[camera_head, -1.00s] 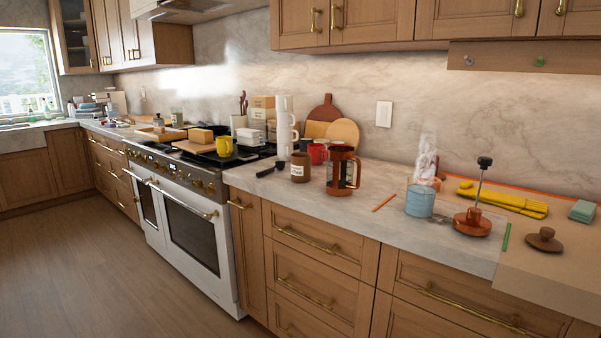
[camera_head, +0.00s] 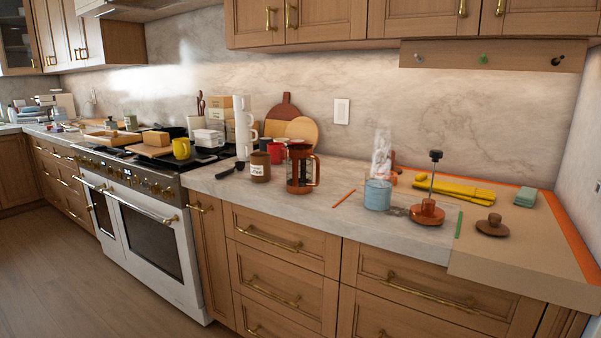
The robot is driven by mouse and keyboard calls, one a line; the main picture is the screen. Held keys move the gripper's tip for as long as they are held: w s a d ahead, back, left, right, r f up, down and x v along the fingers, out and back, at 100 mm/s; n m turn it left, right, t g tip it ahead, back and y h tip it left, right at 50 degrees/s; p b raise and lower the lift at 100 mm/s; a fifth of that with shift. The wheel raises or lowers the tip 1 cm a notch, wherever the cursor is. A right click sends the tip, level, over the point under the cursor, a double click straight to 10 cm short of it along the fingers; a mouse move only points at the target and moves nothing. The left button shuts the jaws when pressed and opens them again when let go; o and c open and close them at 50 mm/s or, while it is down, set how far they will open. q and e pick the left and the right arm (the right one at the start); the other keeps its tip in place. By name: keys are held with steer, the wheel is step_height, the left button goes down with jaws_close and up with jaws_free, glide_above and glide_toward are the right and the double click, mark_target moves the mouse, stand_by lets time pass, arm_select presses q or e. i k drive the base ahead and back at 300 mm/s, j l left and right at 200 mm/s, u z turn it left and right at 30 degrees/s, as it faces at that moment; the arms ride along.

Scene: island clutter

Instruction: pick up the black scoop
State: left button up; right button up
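The black scoop (camera_head: 228,171) lies on the marble counter near its front edge, just right of the stove. Its handle points to the lower left and its bowl end is to the upper right. A brown labelled canister (camera_head: 260,167) stands close to its right. Nothing covers the scoop from this view. Neither of my grippers shows in the head view.
An orange-brown French press (camera_head: 300,168) stands right of the canister, with a red mug (camera_head: 277,152) behind. A stack of white cups (camera_head: 242,126) stands behind the scoop. The stove (camera_head: 150,190) is to its left. A blue cup (camera_head: 377,194) and a plunger lid (camera_head: 427,211) are further right.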

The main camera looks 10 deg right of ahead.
mark_target(231, 170)
steer(key=z, duration=0.35)
steer(key=i+j+z, duration=0.75)
steer(key=j, duration=0.35)
steer(key=i+j+z, duration=0.2)
steer(key=j, duration=0.25)
steer(key=i, duration=0.1)
